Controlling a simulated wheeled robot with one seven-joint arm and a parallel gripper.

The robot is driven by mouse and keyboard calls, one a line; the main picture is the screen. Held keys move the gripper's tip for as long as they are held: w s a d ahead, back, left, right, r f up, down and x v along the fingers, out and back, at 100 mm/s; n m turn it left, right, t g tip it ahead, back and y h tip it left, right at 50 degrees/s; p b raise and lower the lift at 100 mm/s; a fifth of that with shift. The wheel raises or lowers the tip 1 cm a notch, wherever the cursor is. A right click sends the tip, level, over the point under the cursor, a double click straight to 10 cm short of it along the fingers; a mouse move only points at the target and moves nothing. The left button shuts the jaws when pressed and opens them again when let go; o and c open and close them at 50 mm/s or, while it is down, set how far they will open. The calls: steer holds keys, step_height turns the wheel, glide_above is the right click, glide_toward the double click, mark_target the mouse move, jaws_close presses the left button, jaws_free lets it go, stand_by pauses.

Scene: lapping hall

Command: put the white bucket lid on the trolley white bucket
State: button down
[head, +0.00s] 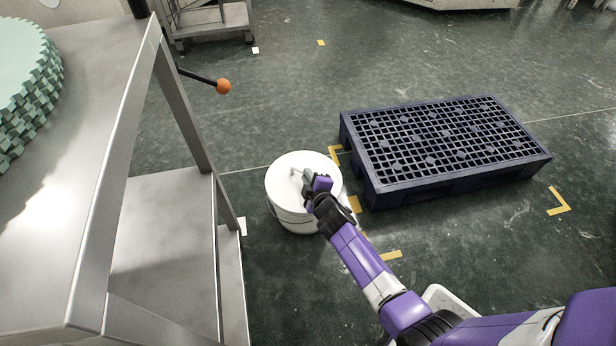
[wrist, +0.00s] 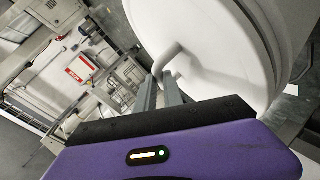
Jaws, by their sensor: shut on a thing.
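The white bucket lid (head: 312,160) is a round white disc with a bar handle (head: 297,173), in the middle of the head view. A white bucket (head: 292,219) stands directly below it on the floor. My gripper (head: 306,178) reaches in from the lower right and is shut on the handle. In the wrist view my gripper (wrist: 162,82) has its fingers on the lid's curved handle (wrist: 166,56), and the lid (wrist: 225,50) fills the upper right. I cannot tell whether the lid rests on the bucket or is slightly raised.
A steel table (head: 120,150) with a lower shelf (head: 165,240) stands at left, bearing green toothed discs (head: 22,80). An orange-knobbed lever (head: 223,86) juts from it. A dark blue pallet (head: 450,185) lies right of the bucket. Open floor lies behind the bucket.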

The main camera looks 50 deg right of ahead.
steer(key=shift+f+b, duration=0.4)
steer(key=c, duration=1.4)
jaws_free()
steer(key=shift+p+v, duration=0.8)
steer(key=shift+v, duration=3.1)
